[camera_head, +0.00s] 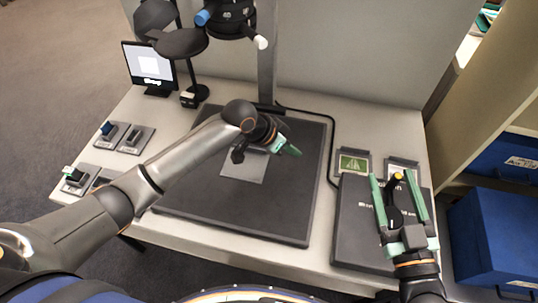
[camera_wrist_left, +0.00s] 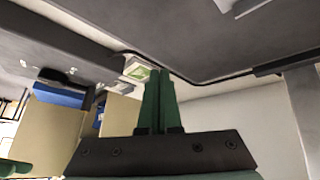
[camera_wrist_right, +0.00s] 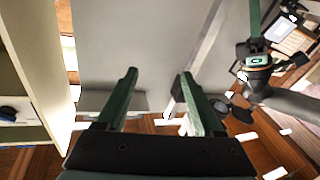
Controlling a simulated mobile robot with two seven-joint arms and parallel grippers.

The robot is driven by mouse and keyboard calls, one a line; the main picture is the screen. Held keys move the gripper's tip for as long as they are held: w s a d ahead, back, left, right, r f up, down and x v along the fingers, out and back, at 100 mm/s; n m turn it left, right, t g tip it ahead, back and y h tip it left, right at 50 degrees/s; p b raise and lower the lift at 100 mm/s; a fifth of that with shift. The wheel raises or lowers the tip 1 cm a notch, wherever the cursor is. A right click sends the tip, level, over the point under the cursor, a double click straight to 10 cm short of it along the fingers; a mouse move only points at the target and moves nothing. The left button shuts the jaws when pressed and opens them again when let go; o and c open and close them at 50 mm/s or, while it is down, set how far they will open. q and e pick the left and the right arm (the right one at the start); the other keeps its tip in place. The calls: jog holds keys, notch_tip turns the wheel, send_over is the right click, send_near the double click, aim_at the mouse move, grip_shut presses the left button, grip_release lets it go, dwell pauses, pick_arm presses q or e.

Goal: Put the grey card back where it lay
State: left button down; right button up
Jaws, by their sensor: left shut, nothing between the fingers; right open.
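The grey card (camera_head: 242,170) lies flat on the large dark mat (camera_head: 200,197) in the head view. My left wrist and gripper hide part of its upper edge. My left gripper (camera_head: 293,151) is shut and empty, over the mat to the right of the card; its closed green fingers also show in the left wrist view (camera_wrist_left: 159,75). My right gripper (camera_head: 394,177) is open and empty over the dark flat box (camera_head: 352,225) at the right of the table. Its spread fingers show in the right wrist view (camera_wrist_right: 158,75).
A framed green picture (camera_head: 353,164) lies right of the mat, with a similar framed piece (camera_head: 402,170) beside it. A small screen (camera_head: 149,66) stands at the back left. Small dark-based items (camera_head: 134,138) lie at the left. Blue boxes (camera_head: 492,235) fill the right shelf.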

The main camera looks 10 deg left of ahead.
pick_arm(q)
jog(key=w+a+r+m+g+y+b, duration=0.1)
jog(key=w+a+r+g+y+b, duration=0.15)
jog(key=w+a+r+b, duration=0.35)
jog(key=shift+t+y, duration=0.25)
jog(key=shift+t, duration=0.1)
jog(key=f+b, duration=0.1)
jog(key=f, duration=0.2)
jog(key=f+b, duration=0.2)
jog(key=f, duration=0.1)
jog(key=shift+s+d+f, duration=0.1)
jog(key=shift+s+f, duration=0.1)
jog(key=shift+f, duration=0.05)
jog(key=b+x, duration=0.2)
jog(key=x, duration=0.3)
jog(key=shift+f, duration=0.15)
jog(key=shift+s+a+r, duration=0.3)
jog(key=shift+s+a, duration=0.4)
jog(key=shift+a, duration=0.25)
jog(key=shift+s+a+b, duration=0.3)
jog(key=shift+s+a, duration=0.25)
jog(key=shift+s, duration=0.05)
pick_arm(e)
jog(key=s+a+r+n+t+y, duration=0.2)
jog(key=s+r+n+t+y, duration=0.1)
jog(key=s+r+n+y, duration=0.4)
jog(key=y, duration=0.2)
jog(key=shift+s+a+r+t+y, duration=0.2)
jog(key=shift+r+t+y, duration=0.1)
jog(key=shift+y, duration=0.1)
